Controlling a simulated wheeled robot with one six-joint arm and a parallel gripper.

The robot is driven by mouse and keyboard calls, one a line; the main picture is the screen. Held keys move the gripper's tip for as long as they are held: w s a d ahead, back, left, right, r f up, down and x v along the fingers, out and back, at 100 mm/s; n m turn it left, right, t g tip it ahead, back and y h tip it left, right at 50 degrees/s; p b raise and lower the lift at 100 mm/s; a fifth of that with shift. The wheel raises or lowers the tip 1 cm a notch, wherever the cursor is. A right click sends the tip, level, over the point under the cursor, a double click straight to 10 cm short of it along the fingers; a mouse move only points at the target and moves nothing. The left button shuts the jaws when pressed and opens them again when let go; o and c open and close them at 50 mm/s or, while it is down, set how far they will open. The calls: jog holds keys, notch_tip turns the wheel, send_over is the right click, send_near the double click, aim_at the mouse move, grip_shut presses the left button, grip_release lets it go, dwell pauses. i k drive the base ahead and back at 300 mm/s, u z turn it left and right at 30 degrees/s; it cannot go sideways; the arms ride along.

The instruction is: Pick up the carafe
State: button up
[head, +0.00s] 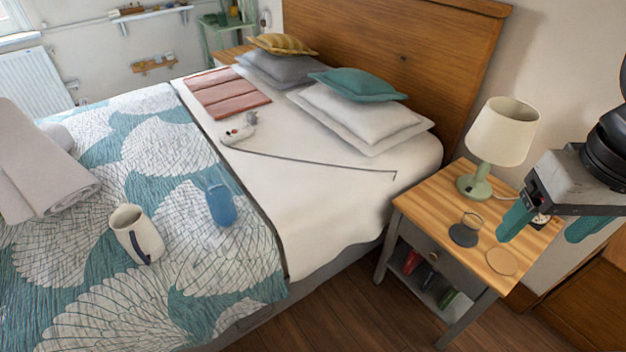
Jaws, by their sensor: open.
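A small dark object with a pale face (540,220) shows partly behind the gripper.
A lamp (502,132) stands behind the vessel, and a round tan coaster (501,262) lies in front. The bed at left bears a cream jug (137,240), a blue vessel (221,205), a game controller (238,132) and a thin rod (310,164).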

aim_at(218, 197)
jog(key=u, duration=1.75)
jog(key=k, duration=0.5)
jog(key=z, duration=0.5)
jog(key=i, duration=0.85)
